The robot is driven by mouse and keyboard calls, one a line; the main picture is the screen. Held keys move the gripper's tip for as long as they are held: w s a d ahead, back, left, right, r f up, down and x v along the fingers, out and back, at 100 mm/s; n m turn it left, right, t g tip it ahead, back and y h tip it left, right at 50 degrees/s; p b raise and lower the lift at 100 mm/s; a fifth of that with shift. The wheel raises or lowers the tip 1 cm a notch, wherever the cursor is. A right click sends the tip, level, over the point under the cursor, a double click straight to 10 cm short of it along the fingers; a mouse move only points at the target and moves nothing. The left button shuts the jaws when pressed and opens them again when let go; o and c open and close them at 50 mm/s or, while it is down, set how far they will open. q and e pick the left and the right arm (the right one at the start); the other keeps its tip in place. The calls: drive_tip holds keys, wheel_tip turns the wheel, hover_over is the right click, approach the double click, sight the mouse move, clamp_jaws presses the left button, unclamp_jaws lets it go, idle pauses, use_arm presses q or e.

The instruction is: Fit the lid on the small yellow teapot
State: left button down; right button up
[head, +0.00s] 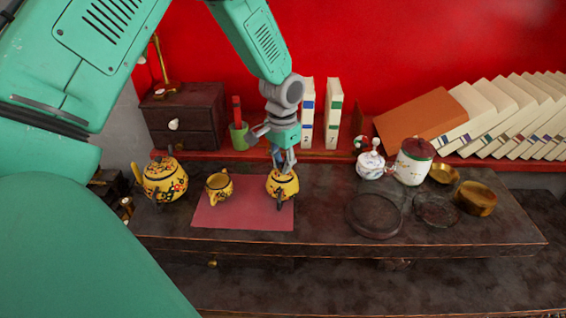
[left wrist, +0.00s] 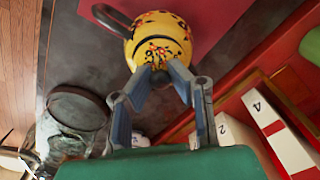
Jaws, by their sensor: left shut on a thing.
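The small yellow teapot (head: 283,191) with painted flowers stands at the right part of a red mat (head: 235,219). In the left wrist view the teapot (left wrist: 155,28) shows its dark curved handle at upper left. My left gripper (head: 283,168) points down onto its top. In the left wrist view its fingertips (left wrist: 160,74) are closed together at a patterned yellow lid (left wrist: 158,54), whose knob they mostly hide. The lid is at the teapot's mouth; I cannot tell whether it is fully seated. My right gripper is not in view.
A larger yellow teapot (head: 164,182) and a small yellow jug (head: 219,187) stand to the left. A white teapot (head: 371,166), a red-lidded canister (head: 413,162) and brass bowls (head: 476,198) stand right. Books (head: 333,115) and a green cup (head: 240,137) are behind.

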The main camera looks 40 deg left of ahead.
use_arm(q)
drive_tip(key=shift+f, duration=0.2)
idle(0.3)
drive_tip(key=c, duration=1.4)
unclamp_jaws()
drive_tip(key=shift+r, duration=0.4)
wheel_tip(320, 180, up, 11)
